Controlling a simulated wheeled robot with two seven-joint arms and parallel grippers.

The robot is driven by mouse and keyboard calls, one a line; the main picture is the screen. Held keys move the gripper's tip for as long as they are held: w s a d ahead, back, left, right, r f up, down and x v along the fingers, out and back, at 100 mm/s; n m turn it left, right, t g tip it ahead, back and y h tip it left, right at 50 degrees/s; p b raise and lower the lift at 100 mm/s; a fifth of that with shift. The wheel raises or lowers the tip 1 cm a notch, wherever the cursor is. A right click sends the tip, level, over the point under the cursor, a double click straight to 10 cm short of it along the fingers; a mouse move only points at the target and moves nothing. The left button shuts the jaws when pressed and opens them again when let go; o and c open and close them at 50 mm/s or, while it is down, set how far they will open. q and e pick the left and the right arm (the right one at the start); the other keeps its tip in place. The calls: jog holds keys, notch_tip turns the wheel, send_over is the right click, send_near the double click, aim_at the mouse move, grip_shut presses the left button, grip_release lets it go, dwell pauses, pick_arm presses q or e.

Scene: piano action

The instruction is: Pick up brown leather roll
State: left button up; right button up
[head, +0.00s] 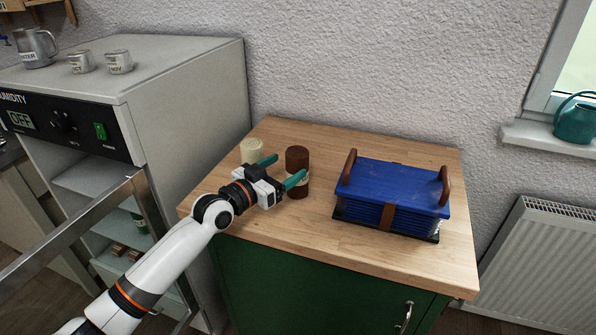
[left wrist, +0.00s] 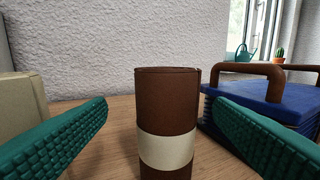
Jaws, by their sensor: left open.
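The brown leather roll (head: 297,158) stands upright on the wooden counter top, with a pale band around its lower part. In the left wrist view the roll (left wrist: 168,105) stands ahead, centred between my two teal fingers. My left gripper (head: 282,171) is open beside the roll, with one finger on each side of it in the wrist view. I cannot tell whether the roll lies fully between the fingertips; no finger visibly touches it. My right gripper is not in view.
A blue bellows-like box (head: 398,187) with brown handles sits to the right. The wooden counter (head: 350,255) is clear in front. A grey humidity cabinet (head: 190,85) stands at left.

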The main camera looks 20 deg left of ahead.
aim_at(302, 160)
pick_arm(q)
jog(key=x, duration=0.6)
jog(key=shift+d+f+p, duration=0.15)
jog(key=shift+d+p, duration=0.2)
jog(key=c, duration=1.1)
